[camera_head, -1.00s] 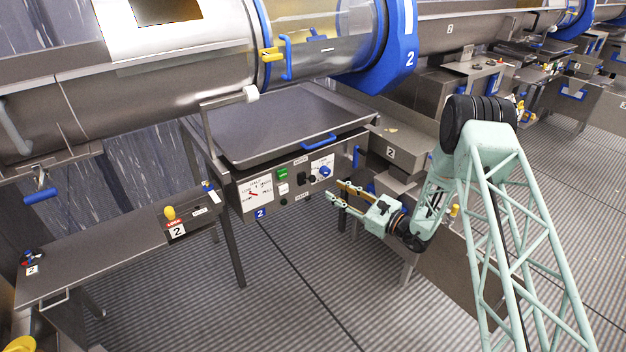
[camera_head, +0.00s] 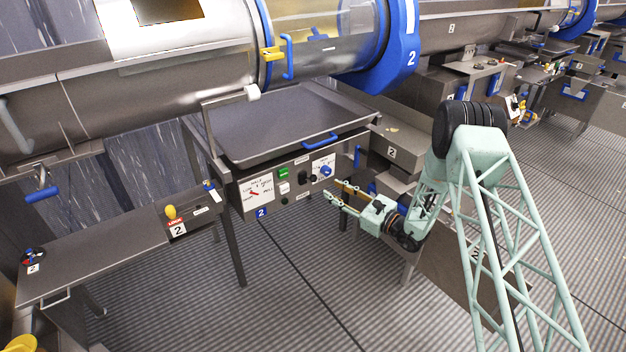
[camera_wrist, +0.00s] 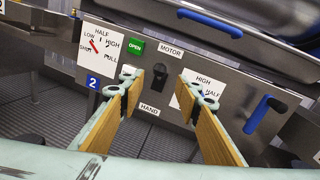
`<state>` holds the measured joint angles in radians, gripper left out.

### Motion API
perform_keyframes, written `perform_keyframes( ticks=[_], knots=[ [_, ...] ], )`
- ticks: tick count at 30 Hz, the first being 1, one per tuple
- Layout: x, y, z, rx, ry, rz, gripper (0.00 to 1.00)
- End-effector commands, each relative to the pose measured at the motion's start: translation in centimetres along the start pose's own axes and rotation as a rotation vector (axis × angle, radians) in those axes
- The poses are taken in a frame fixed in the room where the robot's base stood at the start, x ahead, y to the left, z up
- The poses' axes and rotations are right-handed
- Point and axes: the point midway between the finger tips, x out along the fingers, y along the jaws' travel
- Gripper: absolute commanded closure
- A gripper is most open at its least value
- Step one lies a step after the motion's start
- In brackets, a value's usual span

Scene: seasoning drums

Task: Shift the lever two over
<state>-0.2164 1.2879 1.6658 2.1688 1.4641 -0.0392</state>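The control panel of drum 2 holds a white dial plate (camera_head: 258,192) marked LOW, HALF, HIGH, FULL and SHUT, with a small red pointer (camera_wrist: 94,46). A black switch lever (camera_wrist: 159,73) sits between the MOTOR and HAND labels. A second white plate (camera_wrist: 191,95) with HIGH and HALF is partly covered by my right finger; a blue knob (camera_head: 326,171) shows on it in the head view. My gripper (camera_head: 336,192) is open and empty in front of the panel. In the wrist view its fingers (camera_wrist: 160,83) frame the black switch lever, apparently without touching it.
A green OPEN button (camera_wrist: 136,46) is left of the black switch. A grey tray (camera_head: 270,125) lies above. A bench (camera_head: 110,245) with a yellow knob (camera_head: 170,211) is at left. Floor below is clear.

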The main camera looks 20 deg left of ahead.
Motion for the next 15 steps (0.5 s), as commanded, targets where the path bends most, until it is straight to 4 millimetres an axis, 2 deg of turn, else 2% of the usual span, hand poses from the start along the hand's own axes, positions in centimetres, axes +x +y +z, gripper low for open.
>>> perform_keyframes(
  ticks=[15],
  knots=[
    [6.8,0.1,0.0,-0.001,-0.001,0.001,0.69]
  ],
)
